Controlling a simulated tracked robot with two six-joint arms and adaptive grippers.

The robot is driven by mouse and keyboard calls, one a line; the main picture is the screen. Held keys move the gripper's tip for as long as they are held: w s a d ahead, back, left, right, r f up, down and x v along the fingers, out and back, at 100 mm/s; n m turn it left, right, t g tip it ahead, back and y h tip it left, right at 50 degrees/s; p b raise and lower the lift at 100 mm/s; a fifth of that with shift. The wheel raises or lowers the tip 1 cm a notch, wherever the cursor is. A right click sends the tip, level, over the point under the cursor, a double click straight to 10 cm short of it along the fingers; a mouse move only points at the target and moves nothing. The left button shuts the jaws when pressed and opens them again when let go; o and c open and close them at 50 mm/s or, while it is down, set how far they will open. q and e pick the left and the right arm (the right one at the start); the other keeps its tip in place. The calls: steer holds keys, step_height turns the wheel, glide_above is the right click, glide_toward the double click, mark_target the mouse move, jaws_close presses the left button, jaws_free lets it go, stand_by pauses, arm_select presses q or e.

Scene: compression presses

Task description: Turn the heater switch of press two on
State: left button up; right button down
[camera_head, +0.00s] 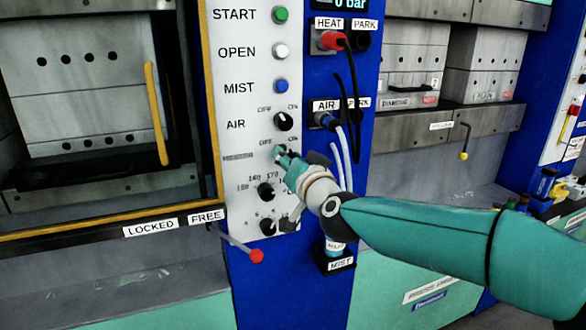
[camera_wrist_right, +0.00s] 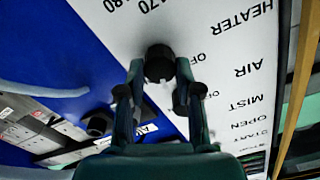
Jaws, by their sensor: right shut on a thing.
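A white control panel (camera_head: 238,100) stands at the middle of the head view. My right gripper (camera_head: 283,153) reaches it from the right, at the row below the AIR knob. In the right wrist view the gripper (camera_wrist_right: 160,85) has its two fingers on either side of the heater switch (camera_wrist_right: 158,62), a black knob beside the HEATER lettering, and is shut on it. The gripper hides this knob in the head view. Its pointer direction cannot be told. My left gripper is not in view.
The AIR knob (camera_head: 284,121) sits just above, and a temperature dial (camera_head: 266,190) just below. Hoses hang from the red HEAT plug (camera_head: 331,40) and the AIR plug (camera_head: 325,120), close to my wrist. A red-tipped lever (camera_head: 256,256) sticks out below the panel.

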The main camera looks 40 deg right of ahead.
steer(key=shift+d+r+m+b, duration=0.15)
steer(key=shift+m+b, duration=0.65)
steer(key=shift+m, duration=0.9)
steer(key=c, duration=0.8)
jaws_free()
steer(key=shift+s+d, duration=0.1)
steer(key=shift+s, duration=0.05)
steer(key=v, duration=1.2)
